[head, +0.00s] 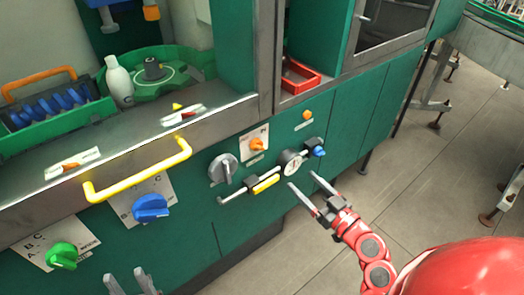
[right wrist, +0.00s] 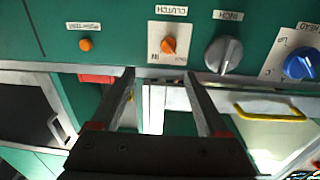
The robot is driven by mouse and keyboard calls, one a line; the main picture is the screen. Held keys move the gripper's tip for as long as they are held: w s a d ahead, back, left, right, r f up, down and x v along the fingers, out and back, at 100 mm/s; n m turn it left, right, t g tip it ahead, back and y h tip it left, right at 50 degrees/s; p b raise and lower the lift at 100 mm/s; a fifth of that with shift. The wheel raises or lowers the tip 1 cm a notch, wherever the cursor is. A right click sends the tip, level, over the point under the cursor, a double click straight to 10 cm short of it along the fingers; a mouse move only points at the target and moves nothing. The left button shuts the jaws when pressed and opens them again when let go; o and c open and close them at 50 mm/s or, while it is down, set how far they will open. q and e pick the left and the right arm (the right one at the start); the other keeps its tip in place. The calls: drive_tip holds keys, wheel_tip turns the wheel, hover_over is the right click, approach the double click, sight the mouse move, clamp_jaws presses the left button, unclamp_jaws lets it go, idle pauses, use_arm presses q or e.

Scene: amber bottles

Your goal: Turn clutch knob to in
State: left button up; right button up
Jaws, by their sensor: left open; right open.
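The clutch knob is orange on a pale plate on the green machine front; it shows in the head view (head: 257,144) and, upside down, in the right wrist view (right wrist: 168,46). A CLUTCH label is by it, and IN is printed to one side. Which way the knob points is hard to tell. My right gripper (head: 301,179) is open and empty, apart from the knob and lower right of it in the head view. In the right wrist view its fingertips (right wrist: 157,72) lie just below the knob's plate. My left gripper (head: 124,274) is open at the bottom left.
A grey inch knob (head: 223,168) is beside the clutch plate, and a small orange button (head: 307,115) is on its other side. A gauge (head: 292,162) and rail stick out below. A yellow handle (head: 140,172), blue knob (head: 150,208) and green knob (head: 62,255) are left.

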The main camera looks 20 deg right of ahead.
drive_tip(key=a+y, duration=0.1)
drive_tip(key=n+p, duration=0.1)
drive_tip(key=p, duration=0.4)
approach(261, 149)
drive_tip(key=x, duration=0.9)
drive_tip(key=shift+w+r, duration=0.1)
drive_tip(key=shift+w, duration=0.2)
clamp_jaws()
